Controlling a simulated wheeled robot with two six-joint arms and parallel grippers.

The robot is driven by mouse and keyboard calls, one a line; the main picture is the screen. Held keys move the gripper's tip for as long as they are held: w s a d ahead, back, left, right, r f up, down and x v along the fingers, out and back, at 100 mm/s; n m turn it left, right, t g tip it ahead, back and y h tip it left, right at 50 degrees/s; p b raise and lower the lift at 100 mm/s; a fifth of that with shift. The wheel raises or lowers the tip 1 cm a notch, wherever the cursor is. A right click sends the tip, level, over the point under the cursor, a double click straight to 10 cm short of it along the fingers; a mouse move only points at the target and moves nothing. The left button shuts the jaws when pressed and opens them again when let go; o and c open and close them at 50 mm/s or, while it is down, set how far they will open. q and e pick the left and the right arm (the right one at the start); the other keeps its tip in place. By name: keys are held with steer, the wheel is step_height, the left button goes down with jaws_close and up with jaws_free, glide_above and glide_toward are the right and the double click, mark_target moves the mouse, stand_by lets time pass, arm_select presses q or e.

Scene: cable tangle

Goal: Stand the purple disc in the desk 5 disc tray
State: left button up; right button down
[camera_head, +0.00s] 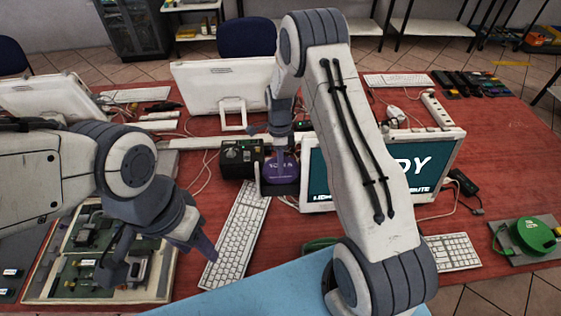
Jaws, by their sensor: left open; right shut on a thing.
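The purple disc (281,168) is near the middle of the red desk, in front of the monitors. It looks upright, with its printed face towards me. My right gripper (280,150) points down and is shut on its upper part. A dark flat plate (281,189) shows just below the disc; I cannot tell whether the disc touches it or whether it is the disc tray. My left gripper (162,262) is open and empty, over the circuit board at the lower left.
A black box (240,158) stands just left of the disc. A lit monitor (448,165) is to its right, partly behind my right arm. A white keyboard (238,232) lies in front. Loose cables cross the desk.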

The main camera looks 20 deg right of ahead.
mark_target(280, 177)
steer(key=shift+b+x, duration=0.65)
steer(key=shift+x, duration=0.6)
steer(key=shift+s+a+f+b, duration=0.1)
steer(key=shift+s+f+b, duration=0.25)
steer(key=shift+f, duration=0.35)
steer(key=c, duration=0.9)
jaws_free()
steer(key=shift+a, duration=0.1)
steer(key=shift+w+r, duration=0.2)
steer(key=shift+r, duration=0.3)
steer(key=b+v, duration=0.1)
steer(key=v, duration=0.6)
steer(key=b+v, duration=0.1)
steer(key=v, duration=0.3)
steer(key=shift+w+d+f+b, duration=0.1)
steer(key=shift+w+d+b, duration=0.05)
steer(key=shift+d+b, duration=0.15)
